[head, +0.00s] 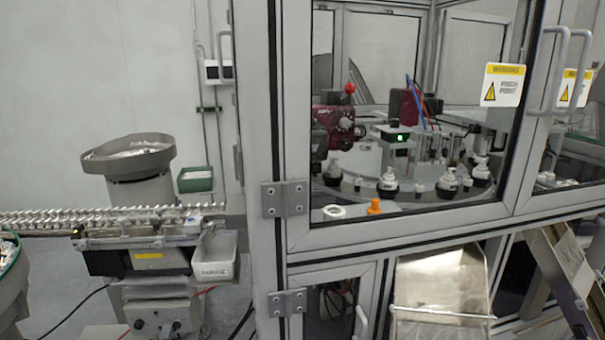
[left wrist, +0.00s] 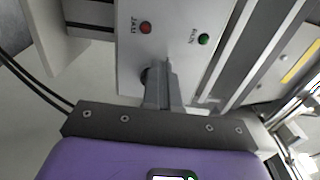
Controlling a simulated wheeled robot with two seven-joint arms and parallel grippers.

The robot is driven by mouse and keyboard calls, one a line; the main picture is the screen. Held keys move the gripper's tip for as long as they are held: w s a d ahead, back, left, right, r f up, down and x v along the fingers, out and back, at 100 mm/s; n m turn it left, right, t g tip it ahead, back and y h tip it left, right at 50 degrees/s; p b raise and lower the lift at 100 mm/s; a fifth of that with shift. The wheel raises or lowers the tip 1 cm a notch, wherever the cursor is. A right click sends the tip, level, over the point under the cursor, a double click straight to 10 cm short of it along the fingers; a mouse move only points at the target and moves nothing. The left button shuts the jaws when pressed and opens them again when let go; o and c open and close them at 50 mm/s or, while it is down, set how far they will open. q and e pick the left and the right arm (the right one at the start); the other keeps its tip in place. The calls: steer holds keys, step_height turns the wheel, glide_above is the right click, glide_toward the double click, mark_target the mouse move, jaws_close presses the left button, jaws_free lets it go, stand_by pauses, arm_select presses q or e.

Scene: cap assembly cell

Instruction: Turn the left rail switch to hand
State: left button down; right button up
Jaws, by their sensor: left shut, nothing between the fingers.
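In the left wrist view my left gripper (left wrist: 163,76) is shut, with its fingertips close against a grey panel (left wrist: 185,18). A dark round knob (left wrist: 146,75) shows beside the fingertips, partly hidden by them. It may be the rail switch, but its setting and any marking cannot be read. I cannot tell whether the fingers touch it. The panel has a red lamp (left wrist: 145,28) and a green lamp (left wrist: 204,39), with lettering that appears upside down. In the head view the feed rail (head: 60,216) runs along the left, above a grey control box (head: 160,323). I cannot make out either gripper there.
A grey bowl feeder (head: 128,158) stands behind the rail. A labelled grey bin (head: 215,257) hangs at its right end. The framed machine enclosure (head: 262,130) fills the right side. Black cables (left wrist: 35,82) run beside the gripper in the wrist view.

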arm_select(q)
steer(key=shift+d+f, duration=0.25)
steer(key=shift+f, duration=0.75)
stand_by(0.3)
steer(key=s+p, duration=0.3)
steer(key=s, duration=0.3)
steer(key=shift+f, duration=0.15)
stand_by(0.4)
